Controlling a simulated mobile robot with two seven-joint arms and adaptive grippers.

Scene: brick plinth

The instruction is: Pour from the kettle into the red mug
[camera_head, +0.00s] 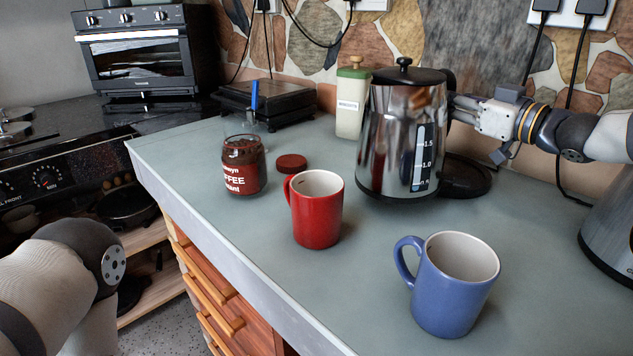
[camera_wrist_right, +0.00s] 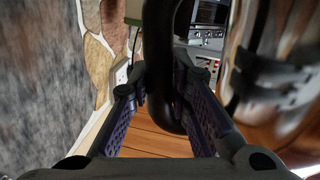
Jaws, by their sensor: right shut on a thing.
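The steel kettle (camera_head: 388,135) with a black lid is upright, to the left of its black round base (camera_head: 468,180). I cannot tell if its bottom touches the counter. My right gripper (camera_head: 458,106) is shut on the kettle's black handle from the right. In the right wrist view the handle (camera_wrist_right: 158,50) passes between the fingers (camera_wrist_right: 165,95). The red mug (camera_head: 320,222) stands upright on the counter, in front and left of the kettle, apart from it. It looks empty apart from a small dark mark inside. My left arm shows at lower left; its gripper is out of view.
A blue mug (camera_head: 450,290) stands at front right. A cream canister (camera_head: 351,105) stands behind the kettle. A grey object (camera_head: 612,235) is at the right edge.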

